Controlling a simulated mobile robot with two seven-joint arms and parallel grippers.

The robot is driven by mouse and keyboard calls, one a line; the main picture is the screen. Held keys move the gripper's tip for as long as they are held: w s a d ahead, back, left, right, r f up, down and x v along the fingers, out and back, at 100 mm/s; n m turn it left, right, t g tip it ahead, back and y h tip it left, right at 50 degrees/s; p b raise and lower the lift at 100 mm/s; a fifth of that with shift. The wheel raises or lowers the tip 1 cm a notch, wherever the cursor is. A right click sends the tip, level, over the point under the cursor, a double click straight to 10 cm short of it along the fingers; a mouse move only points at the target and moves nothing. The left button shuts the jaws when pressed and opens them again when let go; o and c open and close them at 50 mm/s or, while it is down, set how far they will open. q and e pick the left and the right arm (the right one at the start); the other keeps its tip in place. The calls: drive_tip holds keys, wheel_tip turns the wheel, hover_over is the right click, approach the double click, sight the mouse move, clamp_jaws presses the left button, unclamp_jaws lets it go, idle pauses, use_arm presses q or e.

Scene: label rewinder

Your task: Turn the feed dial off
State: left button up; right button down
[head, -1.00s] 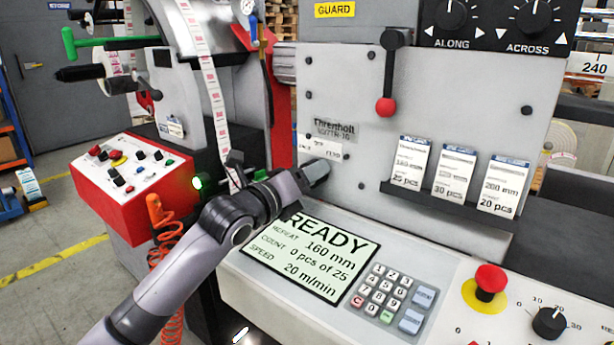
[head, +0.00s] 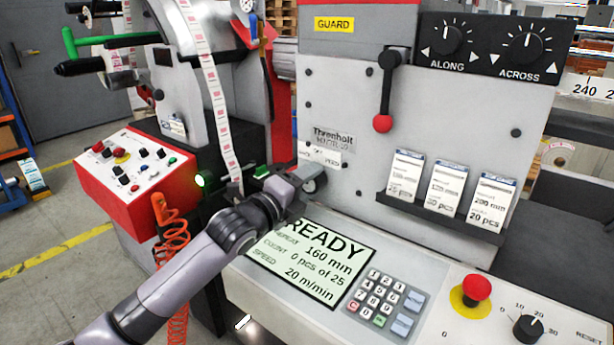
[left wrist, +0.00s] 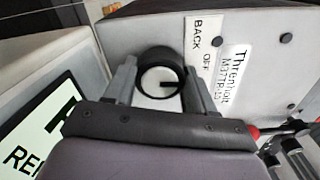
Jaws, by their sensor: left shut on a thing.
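The feed dial (left wrist: 160,82) is a small round knob with a black rim and a pale face, low on the machine's grey front panel. A short black mark on its face points right in the left wrist view, toward the side where the label (left wrist: 203,48) reading BACK and OFF is. The rest of that label is hidden there. My left gripper (left wrist: 158,72) is shut on the dial, one finger on each side. In the head view my left gripper (head: 306,178) reaches the panel under the label and mostly covers the dial. My right gripper is not in view.
Below is a console with a READY screen (head: 312,258), keypad (head: 384,298), red stop button (head: 477,287) and black speed knob (head: 528,328). A red-tipped lever (head: 383,123) hangs above right. A card rack (head: 440,216) sticks out to the right.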

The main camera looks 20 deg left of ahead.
use_arm(q)
drive_tip(key=shift+n, duration=0.5)
drive_tip(key=shift+a, duration=0.1)
drive_tip(key=o, duration=1)
drive_tip(key=shift+o, duration=0.2)
drive_tip(key=shift+v, duration=3.55)
